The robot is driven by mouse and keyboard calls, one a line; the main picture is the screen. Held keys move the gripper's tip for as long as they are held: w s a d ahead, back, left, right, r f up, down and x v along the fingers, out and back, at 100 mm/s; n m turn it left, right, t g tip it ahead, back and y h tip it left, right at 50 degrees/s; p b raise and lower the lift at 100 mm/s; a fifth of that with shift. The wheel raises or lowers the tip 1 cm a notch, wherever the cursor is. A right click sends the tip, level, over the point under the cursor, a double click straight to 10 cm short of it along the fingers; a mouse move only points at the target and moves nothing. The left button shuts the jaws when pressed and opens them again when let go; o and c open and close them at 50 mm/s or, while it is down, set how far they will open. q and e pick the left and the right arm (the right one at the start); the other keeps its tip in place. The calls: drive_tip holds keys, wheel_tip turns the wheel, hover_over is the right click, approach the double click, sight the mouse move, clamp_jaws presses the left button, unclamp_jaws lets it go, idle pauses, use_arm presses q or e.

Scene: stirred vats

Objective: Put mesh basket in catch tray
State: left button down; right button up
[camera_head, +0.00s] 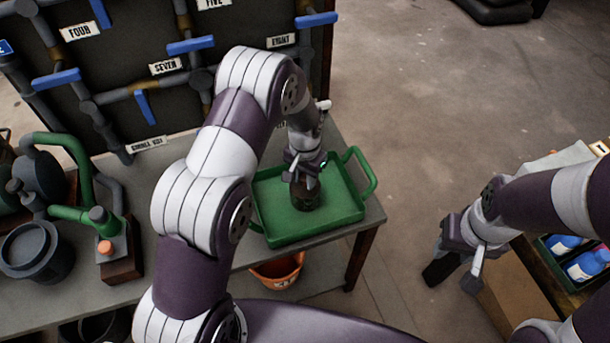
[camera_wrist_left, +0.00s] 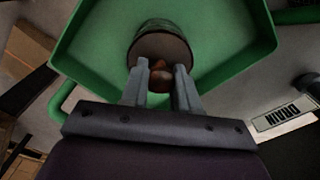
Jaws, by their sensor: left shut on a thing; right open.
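The green catch tray (camera_head: 277,225) lies on the right end of the grey bench and has a raised handle at its right. The mesh basket (camera_head: 307,197), a small dark round vessel, is inside the tray's outline, near its middle. My left gripper (camera_head: 304,179) is above the basket, shut on it. In the left wrist view, the fingers (camera_wrist_left: 160,85) close on a brown knob at the basket (camera_wrist_left: 160,33), with the green tray floor (camera_wrist_left: 225,35) around it. I cannot tell whether the basket touches the floor. My right gripper (camera_head: 455,274) is open and empty, away at the right.
A pipe board with blue valve handles (camera_head: 190,45) stands behind the bench. A grey pump with green pipes (camera_head: 95,215) is at the left. An orange bucket (camera_head: 278,270) is below the bench. A crate with blue bottles (camera_head: 585,262) is at the right.

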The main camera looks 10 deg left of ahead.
use_arm(q)
drive_tip(key=c, duration=0.8)
unclamp_jaws()
drive_tip(key=shift+s+f, duration=0.1)
drive_tip(key=shift+c, duration=0.2)
wheel_tip(320, 180, up, 12)
drive_tip(key=r, duration=0.1)
drive_tip(key=s+a+r+n, duration=0.1)
drive_tip(key=s+a+n, duration=0.1)
drive_tip(key=s, duration=0.7)
drive_tip(key=s+a+r+n+t, duration=0.1)
drive_tip(key=s+a, duration=0.1)
drive_tip(key=s, duration=0.8)
drive_tip(key=shift+n, duration=0.4)
